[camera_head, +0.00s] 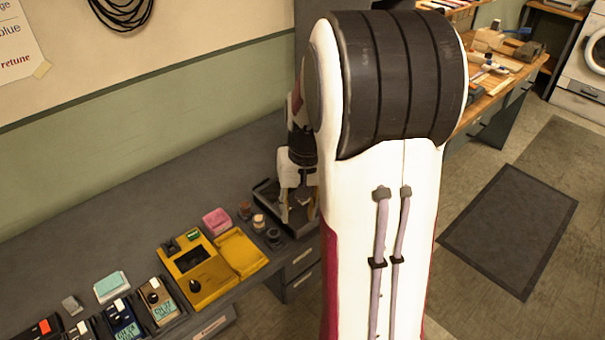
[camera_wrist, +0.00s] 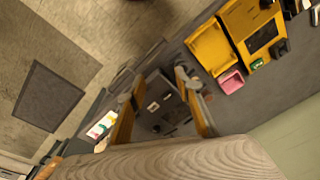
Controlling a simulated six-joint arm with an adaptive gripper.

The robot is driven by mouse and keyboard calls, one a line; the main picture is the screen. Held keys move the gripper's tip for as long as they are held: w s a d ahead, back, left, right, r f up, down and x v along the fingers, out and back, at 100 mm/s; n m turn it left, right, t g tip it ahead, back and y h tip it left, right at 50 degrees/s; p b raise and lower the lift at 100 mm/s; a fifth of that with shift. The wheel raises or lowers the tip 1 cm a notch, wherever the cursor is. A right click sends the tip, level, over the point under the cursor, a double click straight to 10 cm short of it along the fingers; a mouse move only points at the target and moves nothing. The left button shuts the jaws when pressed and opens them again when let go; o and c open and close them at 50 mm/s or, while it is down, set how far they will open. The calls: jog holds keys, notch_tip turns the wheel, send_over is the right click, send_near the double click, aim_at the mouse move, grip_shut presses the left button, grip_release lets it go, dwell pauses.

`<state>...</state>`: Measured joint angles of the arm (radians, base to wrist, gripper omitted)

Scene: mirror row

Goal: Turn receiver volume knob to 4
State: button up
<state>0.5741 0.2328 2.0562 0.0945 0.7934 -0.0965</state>
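A row of devices lies on the grey bench; which is the receiver is not certain. A yellow device (camera_head: 187,262) has a dark panel, a round black knob (camera_head: 195,286) and an open yellow lid (camera_head: 243,252). To its left is a tan handheld unit (camera_head: 160,304) with a pale screen and a small knob (camera_head: 153,298). I cannot read any knob setting. The yellow device also shows in the wrist view (camera_wrist: 239,20). My gripper (camera_head: 299,218) is open and empty, fingers down over a dark tray, right of the devices. Its spread fingers show in the wrist view (camera_wrist: 153,90).
A dark tray (camera_head: 267,190) lies under my gripper. Several small round items (camera_head: 259,222) and a pink block (camera_head: 216,222) stand between it and the yellow device. More handheld units (camera_head: 122,322) sit at the lower left. The bench behind is clear. My arm hides the middle.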

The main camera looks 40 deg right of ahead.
jog(key=shift+n+t, duration=0.3)
jog(key=shift+t, duration=0.5)
jog(key=w+d+f, duration=0.1)
jog(key=w+d, duration=0.1)
jog(key=d, duration=0.1)
jog(key=w+d+f, duration=0.2)
jog(key=w+d, duration=0.1)
jog(key=d, duration=0.1)
jog(key=w+d+f, duration=0.1)
jog(key=w+d, duration=0.2)
jog(key=d, duration=0.1)
jog(key=shift+w+f, duration=0.1)
jog(key=shift+f, duration=0.05)
jog(key=w+d+r+n+t+h, duration=0.1)
jog(key=w+d+r+n, duration=0.1)
jog(key=w+d, duration=0.3)
jog(key=shift+w+n+t, duration=0.4)
jog(key=shift+w, duration=0.1)
jog(key=shift+f, duration=0.15)
jog(key=shift+x, duration=3.8)
jog(key=shift+d, duration=0.15)
grip_shut()
